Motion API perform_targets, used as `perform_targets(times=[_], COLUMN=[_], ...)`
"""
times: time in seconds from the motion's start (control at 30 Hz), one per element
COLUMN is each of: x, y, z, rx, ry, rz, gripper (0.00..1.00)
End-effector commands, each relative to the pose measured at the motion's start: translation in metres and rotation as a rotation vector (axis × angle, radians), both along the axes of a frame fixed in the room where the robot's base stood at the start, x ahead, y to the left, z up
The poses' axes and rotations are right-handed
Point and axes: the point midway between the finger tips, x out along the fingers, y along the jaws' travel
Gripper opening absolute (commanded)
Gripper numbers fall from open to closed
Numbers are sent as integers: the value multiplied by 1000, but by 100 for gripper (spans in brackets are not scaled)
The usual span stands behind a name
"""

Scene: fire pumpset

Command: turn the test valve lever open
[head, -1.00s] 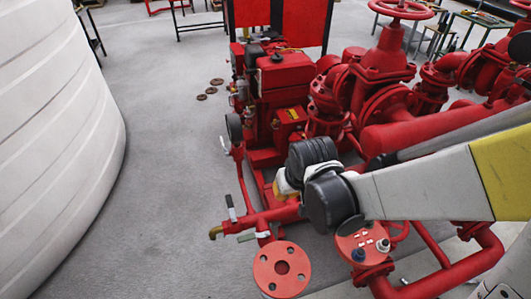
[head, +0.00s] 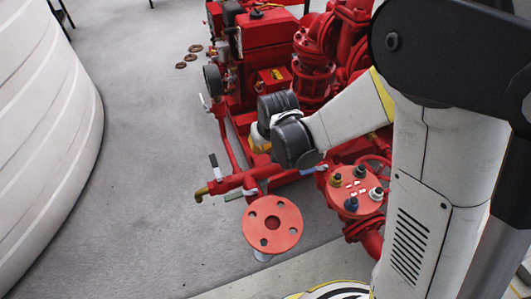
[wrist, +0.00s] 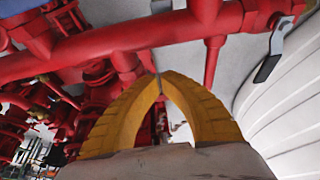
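A lever with a dark grip (head: 213,161) stands up from the red pipe near its brass outlet (head: 200,194) in the head view. A metal lever with a black grip (wrist: 268,66) also shows at the upper right of the wrist view, hanging from the red pipe. My gripper (wrist: 159,82) has yellow fingers with tips meeting, and nothing shows between them. It is apart from that lever, to its left in the wrist view. In the head view my wrist mostly hides the gripper (head: 258,143), to the right of the upright lever.
A red pipe (head: 235,182) runs beside my gripper. A round red flange (head: 272,224) and a blue-handled lever (head: 314,169) are close by. The red engine (head: 262,38) stands behind. A large white tank (head: 45,130) is at left, with open floor between.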

Motion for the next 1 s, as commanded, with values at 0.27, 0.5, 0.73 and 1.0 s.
perform_targets(times=[0.27, 0.5, 0.73, 1.0], x=[0, 1, 3, 5], y=[0, 2, 4, 5], z=[1, 0, 0, 0], rx=[0, 0, -1, 0], ry=[0, 0, 0, 0], rz=[0, -25, -65, -110], gripper=[0, 0, 0, 0])
